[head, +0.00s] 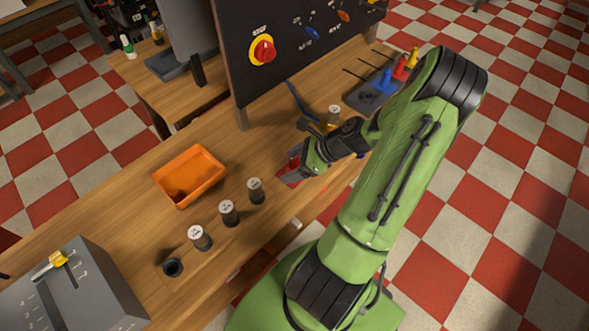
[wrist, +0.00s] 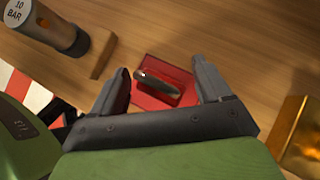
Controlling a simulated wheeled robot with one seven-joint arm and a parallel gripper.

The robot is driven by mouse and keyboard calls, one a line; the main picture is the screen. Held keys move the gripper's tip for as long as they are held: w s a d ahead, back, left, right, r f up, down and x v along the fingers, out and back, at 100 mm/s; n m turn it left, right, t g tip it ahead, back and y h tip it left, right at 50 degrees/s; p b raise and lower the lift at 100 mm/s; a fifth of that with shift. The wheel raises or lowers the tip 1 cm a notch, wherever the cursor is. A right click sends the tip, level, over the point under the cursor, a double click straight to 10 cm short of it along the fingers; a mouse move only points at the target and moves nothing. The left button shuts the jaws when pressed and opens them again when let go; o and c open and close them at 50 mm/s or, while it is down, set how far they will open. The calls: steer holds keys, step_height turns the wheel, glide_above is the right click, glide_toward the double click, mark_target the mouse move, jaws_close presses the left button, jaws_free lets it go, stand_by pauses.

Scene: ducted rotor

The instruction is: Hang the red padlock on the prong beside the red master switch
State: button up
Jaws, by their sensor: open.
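The red padlock (wrist: 157,92) lies on a red square pad (wrist: 178,72) on the wooden bench, in the wrist view, with a dark grey piece across its upper part. My gripper (wrist: 163,80) is open above it, one finger to each side, and no contact shows. In the head view my gripper (head: 294,164) hides most of the padlock, and some red of the pad (head: 290,178) shows. The red master switch (head: 264,51) is a red knob on a yellow disc, at the left of the dark upright board. I cannot make out the prong beside it.
An orange tray (head: 190,176) and several grey cylinders, one of them (head: 229,213) near the front edge, stand left of my gripper. A blue-handled tool (head: 297,101) lies behind it. A dark rack (head: 375,95) with coloured pieces is at the right.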

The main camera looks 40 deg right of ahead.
mark_target(293, 162)
steer(key=c, duration=1)
step_height(293, 162, up, 10)
steer(key=p, duration=0.4)
steer(key=shift+r, duration=0.1)
steer(key=shift+w, duration=0.1)
